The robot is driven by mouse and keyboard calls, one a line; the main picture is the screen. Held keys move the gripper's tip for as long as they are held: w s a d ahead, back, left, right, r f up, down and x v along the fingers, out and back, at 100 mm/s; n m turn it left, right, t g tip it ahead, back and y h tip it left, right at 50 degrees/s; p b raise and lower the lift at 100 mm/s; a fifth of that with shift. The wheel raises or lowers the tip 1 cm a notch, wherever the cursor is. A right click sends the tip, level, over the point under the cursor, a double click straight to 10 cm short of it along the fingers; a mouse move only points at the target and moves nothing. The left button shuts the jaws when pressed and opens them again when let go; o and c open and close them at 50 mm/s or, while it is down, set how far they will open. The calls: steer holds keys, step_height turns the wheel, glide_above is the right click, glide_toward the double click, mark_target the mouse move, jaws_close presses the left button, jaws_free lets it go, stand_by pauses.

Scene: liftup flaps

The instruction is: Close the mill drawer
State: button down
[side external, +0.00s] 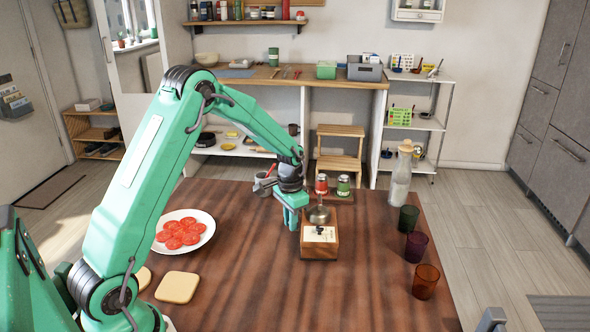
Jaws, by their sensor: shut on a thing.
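The mill (320,251) is a small wooden box with a metal dome and a thin upright rod on top. It stands upright on the brown table. A pale panel with a dark mark shows on its near part. I cannot make out the drawer's outline or how far open it is. My gripper (292,223) points down at the mill's left side, towards the back. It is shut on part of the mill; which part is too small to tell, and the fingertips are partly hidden.
A white plate of tomato slices (205,238) and a bread slice (177,288) lie left. Red-lidded and green-lidded jars (343,186) stand behind the mill, a mug (264,185) behind the gripper. A bottle (400,180) and coloured glasses (426,282) line the right. The table's near middle is clear.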

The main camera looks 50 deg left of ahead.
steer(key=c, duration=1.7)
jaws_free()
steer(key=shift+r, duration=3.9)
steer(key=shift+r, duration=0.1)
steer(key=shift+s+d+r, duration=0.1)
steer(key=shift+d+r, duration=0.05)
steer(key=shift+r, duration=0.05)
steer(key=s+d+r+t, duration=0.3)
steer(key=s+d+r, duration=0.5)
steer(key=s+r, duration=0.35)
steer(key=s+d+r+t, duration=0.1)
steer(key=s+d, duration=0.1)
steer(key=s, duration=0.4)
steer(key=s+d+r+n+t, duration=0.1)
steer(key=s+d, duration=0.1)
steer(key=s, duration=0.4)
steer(key=shift+s+d+t, duration=0.25)
steer(key=shift+s+t, duration=0.05)
steer(key=shift+s, duration=0.1)
